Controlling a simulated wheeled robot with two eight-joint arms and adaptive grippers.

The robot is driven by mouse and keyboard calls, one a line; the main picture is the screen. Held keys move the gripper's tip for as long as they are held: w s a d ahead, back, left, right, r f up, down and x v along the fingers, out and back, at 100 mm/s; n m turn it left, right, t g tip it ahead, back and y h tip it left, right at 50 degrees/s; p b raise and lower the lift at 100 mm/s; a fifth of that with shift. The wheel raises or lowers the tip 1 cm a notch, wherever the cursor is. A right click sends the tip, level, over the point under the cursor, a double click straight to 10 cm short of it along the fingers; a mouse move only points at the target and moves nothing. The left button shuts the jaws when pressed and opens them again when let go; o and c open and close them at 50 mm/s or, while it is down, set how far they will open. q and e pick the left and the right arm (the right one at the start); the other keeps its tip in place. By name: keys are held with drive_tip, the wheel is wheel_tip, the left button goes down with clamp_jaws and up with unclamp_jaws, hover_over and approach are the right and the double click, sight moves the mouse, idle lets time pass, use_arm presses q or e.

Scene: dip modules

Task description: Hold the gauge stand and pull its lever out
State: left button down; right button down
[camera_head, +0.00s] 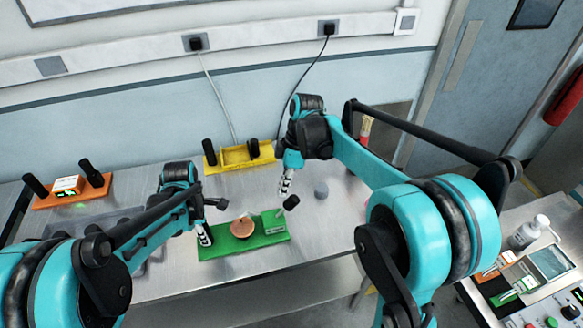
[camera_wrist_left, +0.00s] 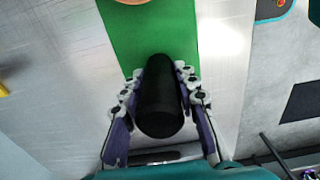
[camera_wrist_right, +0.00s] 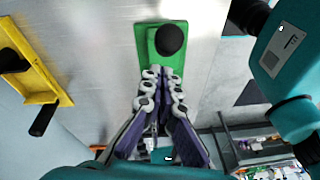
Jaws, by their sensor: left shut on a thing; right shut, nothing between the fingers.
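The gauge stand has a green base (camera_head: 216,247) with a round copper-coloured part (camera_head: 242,229) in its middle. My left gripper (camera_head: 204,236) is shut on the black post at the base's left end; the post (camera_wrist_left: 160,98) stands between its fingers in the left wrist view. A lever with a black knob (camera_head: 291,202) rises at the base's right end and leans right. My right gripper (camera_head: 285,186) is shut and empty above and behind this knob. In the right wrist view the knob (camera_wrist_right: 171,40) lies just beyond my fingertips (camera_wrist_right: 164,72).
A yellow stand (camera_head: 238,157) with black posts is at the table's back. An orange stand (camera_head: 70,196) with a green-lit display is at the left. Bare table lies to the right of the green base.

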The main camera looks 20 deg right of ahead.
drive_tip(key=v, duration=1)
drive_tip(key=shift+w+d+r, duration=0.15)
drive_tip(key=shift+w+r, duration=0.1)
drive_tip(key=shift+w, duration=0.05)
use_arm(q)
drive_tip(key=c, duration=1.1)
unclamp_jaws()
drive_tip(key=shift+o, duration=0.2)
drive_tip(key=shift+r+p, duration=2.7)
drive_tip(key=shift+r, duration=1.05)
use_arm(e)
drive_tip(key=shift+r, duration=2.65)
use_arm(q)
drive_tip(key=shift+r, duration=0.1)
use_arm(e)
drive_tip(key=shift+r, duration=0.1)
